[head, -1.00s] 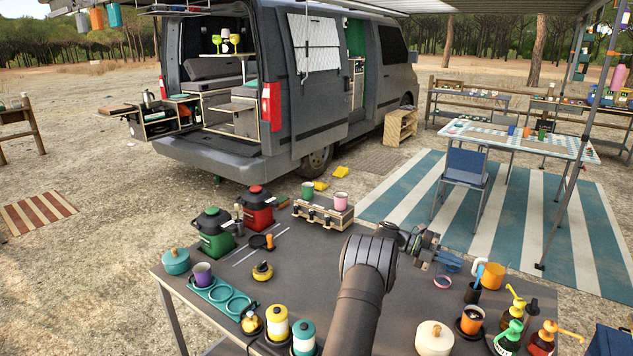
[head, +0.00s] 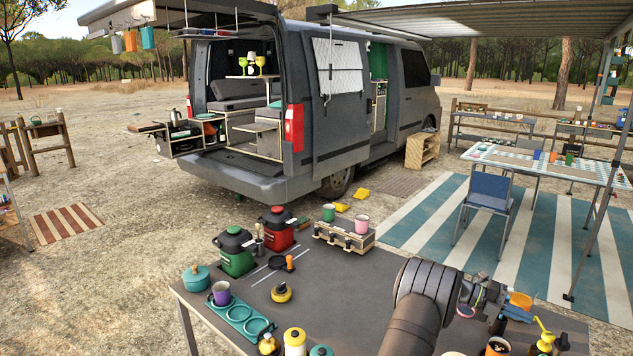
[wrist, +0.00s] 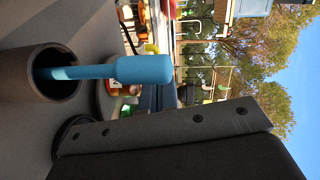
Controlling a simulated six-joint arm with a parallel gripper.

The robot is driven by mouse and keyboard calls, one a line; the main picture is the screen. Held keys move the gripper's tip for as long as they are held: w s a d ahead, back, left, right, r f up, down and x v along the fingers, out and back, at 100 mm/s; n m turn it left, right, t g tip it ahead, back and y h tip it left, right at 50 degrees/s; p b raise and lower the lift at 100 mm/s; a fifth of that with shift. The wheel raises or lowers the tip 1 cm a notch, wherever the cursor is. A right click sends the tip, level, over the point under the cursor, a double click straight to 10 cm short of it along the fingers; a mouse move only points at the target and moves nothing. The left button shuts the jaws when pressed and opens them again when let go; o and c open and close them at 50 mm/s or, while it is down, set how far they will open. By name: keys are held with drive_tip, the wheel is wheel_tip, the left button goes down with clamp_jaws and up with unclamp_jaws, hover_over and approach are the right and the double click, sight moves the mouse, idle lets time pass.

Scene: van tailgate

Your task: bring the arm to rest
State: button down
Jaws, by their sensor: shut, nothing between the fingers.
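My arm reaches up from the lower middle of the head view and bends at a dark joint. My gripper (head: 505,303) points right, low over the right part of the grey table (head: 330,285). Its fingertips are small and crowded by the items around them in the head view. In the wrist view a blue-handled tool (wrist: 145,70) stands in a dark round cup (wrist: 25,75), close by the gripper. A large dark part of my gripper fills the lower right of that view. Nothing is held between the fingers.
An orange mug (head: 520,299), a pink ring (head: 466,311) and pump bottles (head: 548,341) crowd the gripper. Mid-table is mostly clear.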

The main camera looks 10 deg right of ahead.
drive_tip(key=shift+s+d, duration=0.1)
drive_tip(key=shift+d, duration=0.25)
